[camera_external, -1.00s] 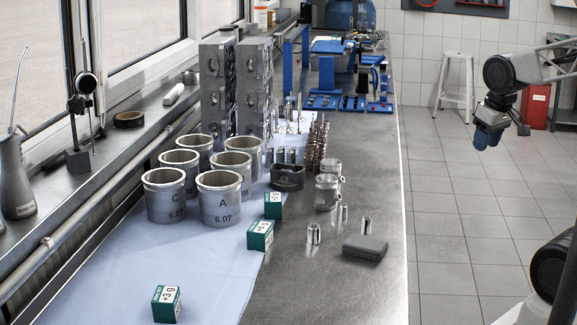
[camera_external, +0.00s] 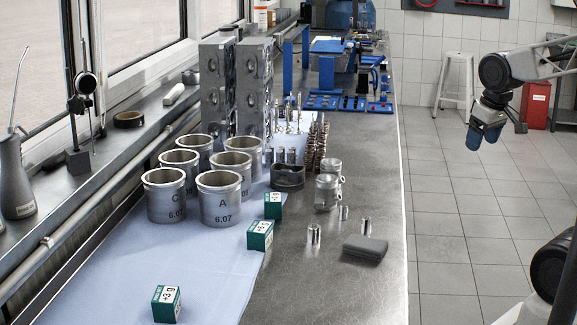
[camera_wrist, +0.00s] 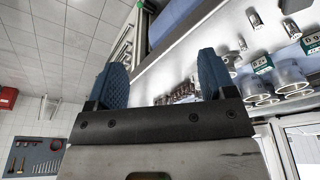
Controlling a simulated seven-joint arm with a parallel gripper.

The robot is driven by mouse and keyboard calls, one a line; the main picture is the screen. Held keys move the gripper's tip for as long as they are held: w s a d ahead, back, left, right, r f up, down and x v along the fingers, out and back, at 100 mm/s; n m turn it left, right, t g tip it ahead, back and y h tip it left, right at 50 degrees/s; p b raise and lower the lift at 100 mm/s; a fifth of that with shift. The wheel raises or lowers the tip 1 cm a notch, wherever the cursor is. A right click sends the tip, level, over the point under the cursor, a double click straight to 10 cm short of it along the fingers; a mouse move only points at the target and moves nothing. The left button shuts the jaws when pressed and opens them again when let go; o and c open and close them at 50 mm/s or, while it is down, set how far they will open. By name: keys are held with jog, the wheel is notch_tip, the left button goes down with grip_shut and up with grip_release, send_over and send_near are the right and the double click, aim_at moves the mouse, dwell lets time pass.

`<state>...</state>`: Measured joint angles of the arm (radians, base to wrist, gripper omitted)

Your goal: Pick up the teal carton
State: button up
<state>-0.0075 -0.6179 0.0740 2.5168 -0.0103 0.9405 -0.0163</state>
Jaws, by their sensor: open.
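Three teal-and-white cartons are in the external view. The front carton (camera_external: 167,304) sits alone on the blue cloth, a middle carton (camera_external: 260,236) stands at the cloth's right edge, and a smaller-looking carton (camera_external: 273,205) stands just behind it. Two cartons also show at the right of the wrist view, one (camera_wrist: 262,64) beside the cylinder liners and one (camera_wrist: 312,43) at the picture's edge. My gripper (camera_external: 488,133) hangs over the floor to the right of the bench, well apart from the cartons. In the wrist view its blue fingers (camera_wrist: 163,84) are spread, with nothing between them.
Several grey cylinder liners (camera_external: 220,200) stand left of the cartons. Pistons (camera_external: 327,191), small metal pins (camera_external: 314,234) and a dark grey case (camera_external: 365,249) are on the bare metal bench to the right. Engine blocks (camera_external: 217,90) stand behind. The front cloth (camera_external: 105,270) is mostly clear.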

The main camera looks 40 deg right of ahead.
jog(key=w+a+n, duration=0.7)
jog(key=w+a, duration=0.2)
jog(key=w, duration=0.2)
jog(key=n+g, duration=0.3)
jog(key=n, duration=1.5)
send_over(260, 226)
jog(key=f, duration=1.3)
jog(key=shift+d+f, duration=0.2)
jog(key=shift+d, duration=0.05)
jog(key=shift+s+a+f, duration=0.1)
jog(key=shift+a+f, duration=0.05)
jog(key=shift+a, duration=0.15)
jog(key=shift+f, duration=1.3)
